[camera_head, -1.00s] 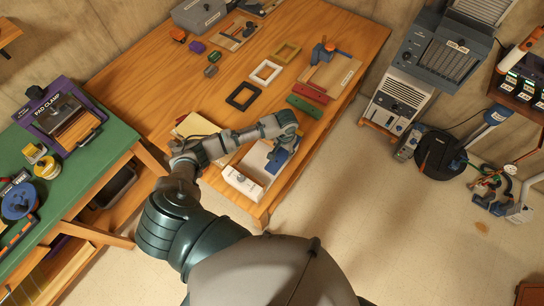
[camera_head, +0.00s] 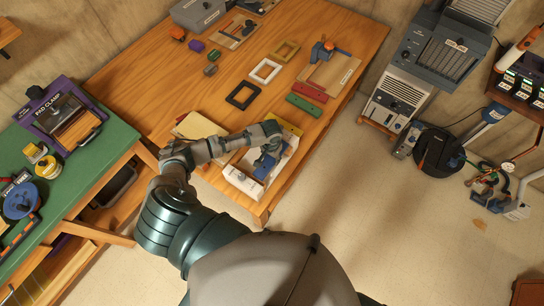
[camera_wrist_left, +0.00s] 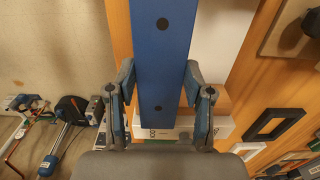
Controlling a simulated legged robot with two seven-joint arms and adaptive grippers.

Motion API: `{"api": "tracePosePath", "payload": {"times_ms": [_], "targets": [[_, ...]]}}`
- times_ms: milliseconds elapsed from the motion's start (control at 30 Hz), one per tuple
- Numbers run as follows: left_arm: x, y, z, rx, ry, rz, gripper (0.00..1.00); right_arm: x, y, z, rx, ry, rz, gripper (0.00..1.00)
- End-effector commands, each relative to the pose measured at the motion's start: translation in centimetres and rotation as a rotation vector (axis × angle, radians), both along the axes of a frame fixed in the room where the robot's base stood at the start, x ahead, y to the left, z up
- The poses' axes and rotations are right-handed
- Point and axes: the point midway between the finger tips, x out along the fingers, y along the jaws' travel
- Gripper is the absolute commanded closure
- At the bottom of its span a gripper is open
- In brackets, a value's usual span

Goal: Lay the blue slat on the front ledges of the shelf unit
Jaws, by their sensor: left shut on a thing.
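The blue slat (camera_head: 262,168) is in my left gripper (camera_head: 268,152), over the white shelf unit (camera_head: 243,184) near the front end of the wooden table. In the left wrist view, the fingers of my left gripper (camera_wrist_left: 158,90) are shut on the two long edges of the blue slat (camera_wrist_left: 163,50), which has two dark holes. The white unit (camera_wrist_left: 222,40) shows behind and beside the slat there. The arm and slat hide part of the unit, and I cannot tell whether the slat touches its ledges. My right gripper is not in view.
A red slat (camera_head: 311,91) and a green slat (camera_head: 303,105) lie on the wooden table (camera_head: 215,95). Black (camera_head: 243,96), white (camera_head: 265,70) and tan (camera_head: 286,51) frames lie farther back. A green bench (camera_head: 105,160) stands at the left.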

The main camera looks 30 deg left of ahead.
Motion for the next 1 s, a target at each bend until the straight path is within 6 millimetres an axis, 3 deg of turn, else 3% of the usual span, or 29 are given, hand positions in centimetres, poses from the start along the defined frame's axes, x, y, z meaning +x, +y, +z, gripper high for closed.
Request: {"api": "tracePosePath", "payload": {"times_ms": [333,367,433,467,800,1000], "targets": [[0.0,-0.2,-0.7,0.002,0.0,-0.001,0.86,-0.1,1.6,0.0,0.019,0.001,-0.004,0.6],[0.0,-0.2,-0.7,0.003,0.001,-0.001,0.44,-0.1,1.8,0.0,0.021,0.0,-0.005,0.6],[0.0,-0.3,-0.7,0.004,0.0,-0.001,0.26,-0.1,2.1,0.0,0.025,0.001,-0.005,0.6],[0.0,-0.3,-0.7,0.004,0.0,-0.001,0.24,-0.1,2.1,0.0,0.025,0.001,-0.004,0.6],[0.0,-0.1,-0.5,0.002,0.0,-0.001,0.24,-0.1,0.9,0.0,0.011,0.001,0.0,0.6],[0.1,-0.1,2.4,0.002,-0.002,-0.002,0.24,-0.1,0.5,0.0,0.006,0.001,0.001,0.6]]}}
